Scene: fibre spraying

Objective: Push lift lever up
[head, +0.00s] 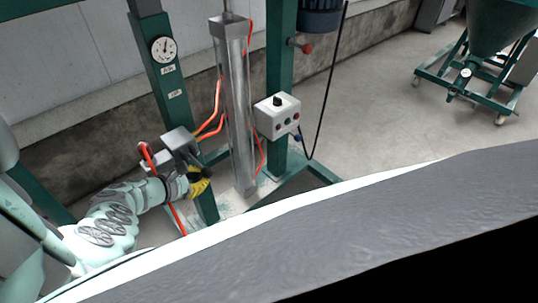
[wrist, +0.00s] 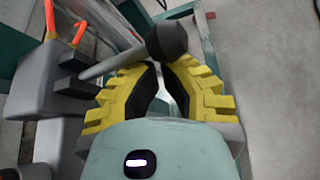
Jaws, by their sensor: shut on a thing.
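The lift lever (wrist: 112,66) shows in the wrist view as a grey rod ending in a black ball knob (wrist: 167,42). It slants up to the right from the grey valve block (wrist: 45,110) at the left. My gripper (wrist: 165,68) has yellow ridged fingers, closed in at the tips on the lever close to its knob. A narrow gap shows between the fingers nearer the palm. In the head view my gripper (head: 200,182) is beside the green post, low and just right of the valve block (head: 180,140). The lever itself is hard to make out there.
Orange hoses (head: 210,122) run from the valve block to the metal cylinder (head: 238,110). A control box (head: 277,115) with buttons and a gauge (head: 163,49) are on the green frame. A hopper on a wheeled cart (head: 470,70) stands far right, with clear floor before it.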

